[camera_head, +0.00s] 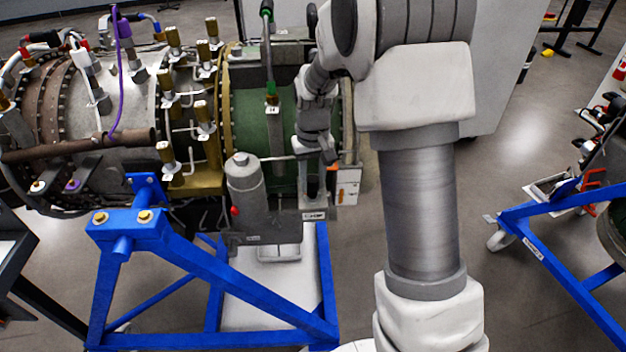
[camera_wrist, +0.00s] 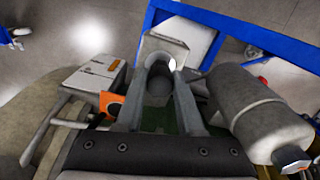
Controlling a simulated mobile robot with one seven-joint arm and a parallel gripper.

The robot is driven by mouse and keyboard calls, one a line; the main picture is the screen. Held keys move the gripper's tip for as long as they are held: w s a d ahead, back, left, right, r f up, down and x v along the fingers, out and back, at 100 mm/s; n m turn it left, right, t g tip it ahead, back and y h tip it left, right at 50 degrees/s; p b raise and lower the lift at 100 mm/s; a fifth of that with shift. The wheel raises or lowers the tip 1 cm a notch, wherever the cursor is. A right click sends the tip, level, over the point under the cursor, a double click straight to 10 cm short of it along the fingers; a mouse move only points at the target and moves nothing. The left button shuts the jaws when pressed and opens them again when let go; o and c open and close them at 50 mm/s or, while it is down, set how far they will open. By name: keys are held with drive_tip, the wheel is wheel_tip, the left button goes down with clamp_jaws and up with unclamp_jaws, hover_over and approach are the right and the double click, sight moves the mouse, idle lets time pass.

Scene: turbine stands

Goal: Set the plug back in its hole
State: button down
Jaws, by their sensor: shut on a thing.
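My gripper (camera_wrist: 161,82) points down beside the green engine casing, at the right side of the grey canister. It also shows in the head view (camera_head: 312,182), partly hidden by my wrist. Its two fingers are shut on a dark grey round piece, seemingly the plug (camera_wrist: 158,90), which sits between them. A pale grey plate (camera_wrist: 163,46) lies just beyond the fingertips, with a bright spot near its lower edge. I cannot tell whether the plug touches it. The plug's lower end and the hole cannot be made out.
The grey canister (camera_head: 244,185) stands close beside my gripper. A pale box with an orange part (camera_head: 347,186) is on the other side. The blue stand (camera_head: 215,285) carries the engine (camera_head: 120,90). Another blue stand (camera_head: 560,245) is at the right, with open floor between.

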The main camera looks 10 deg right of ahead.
drive_tip(key=shift+s+f, duration=0.3)
drive_tip(key=shift+f, duration=0.25)
drive_tip(key=c, duration=0.5)
unclamp_jaws()
drive_tip(key=shift+c, duration=0.2)
drive_tip(key=shift+o, duration=0.5)
drive_tip(key=shift+w, duration=0.25)
drive_tip(key=shift+r, duration=0.1)
drive_tip(key=shift+o, duration=0.8)
drive_tip(key=shift+r, duration=0.15)
drive_tip(key=shift+r+p, duration=2.5)
drive_tip(key=shift+r, duration=1)
